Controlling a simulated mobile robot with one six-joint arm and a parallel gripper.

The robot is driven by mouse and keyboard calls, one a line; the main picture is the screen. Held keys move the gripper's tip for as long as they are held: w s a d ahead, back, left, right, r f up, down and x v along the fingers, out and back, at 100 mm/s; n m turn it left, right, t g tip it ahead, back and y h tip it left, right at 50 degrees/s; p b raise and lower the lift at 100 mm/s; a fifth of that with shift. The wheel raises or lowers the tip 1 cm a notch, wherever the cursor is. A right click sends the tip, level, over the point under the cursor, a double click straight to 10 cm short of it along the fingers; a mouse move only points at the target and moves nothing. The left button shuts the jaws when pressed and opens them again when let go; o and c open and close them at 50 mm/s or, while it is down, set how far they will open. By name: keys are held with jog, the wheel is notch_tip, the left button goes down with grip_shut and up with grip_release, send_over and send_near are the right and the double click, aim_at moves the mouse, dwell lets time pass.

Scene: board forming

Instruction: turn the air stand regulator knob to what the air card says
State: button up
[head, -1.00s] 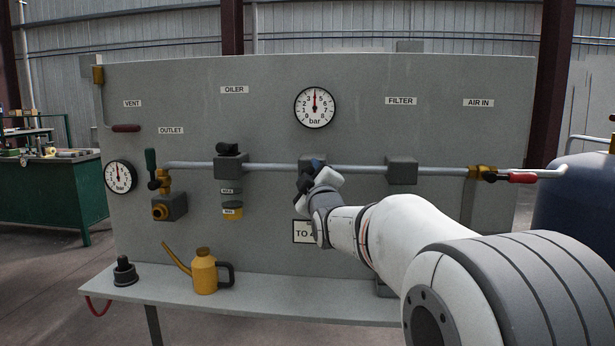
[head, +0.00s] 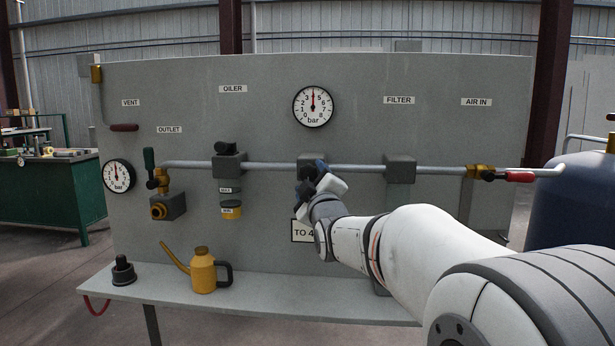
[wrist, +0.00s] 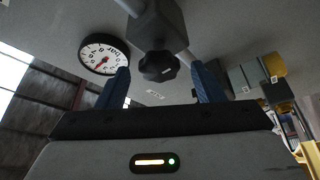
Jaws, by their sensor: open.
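The black lobed regulator knob (wrist: 158,66) hangs under a grey block (wrist: 155,30) on the pipe in the wrist view. My gripper (wrist: 160,76) is open below it, with a blue finger to either side and a visible gap at each. In the head view my gripper (head: 309,182) is just under the regulator block (head: 313,160) and hides the knob.
The pipe (head: 270,168) also carries an oiler (head: 229,168) and a filter (head: 400,170). A second gauge (head: 117,176) is at the left. A yellow oil can (head: 203,272) and a black part (head: 123,270) stand on the shelf (head: 250,299).

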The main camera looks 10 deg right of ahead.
jog(key=v, duration=0.4)
jog(key=shift+s, duration=0.1)
jog(key=s+f+m+g+p, duration=0.3)
jog(key=s+g+p, duration=0.3)
jog(key=s, duration=0.4)
jog(key=s+f+m+g+p, duration=0.2)
jog(key=s+m+g+p, duration=0.2)
jog(key=s, duration=0.6)
jog(key=s+f+m+g+p, duration=0.3)
jog(key=s+m+g+p, duration=0.1)
jog(key=s+g+p, duration=0.4)
jog(key=s+a+p, duration=0.1)
jog(key=s+p, duration=0.1)
jog(key=shift+s+f, duration=0.3)
jog(key=shift+s, duration=0.05)
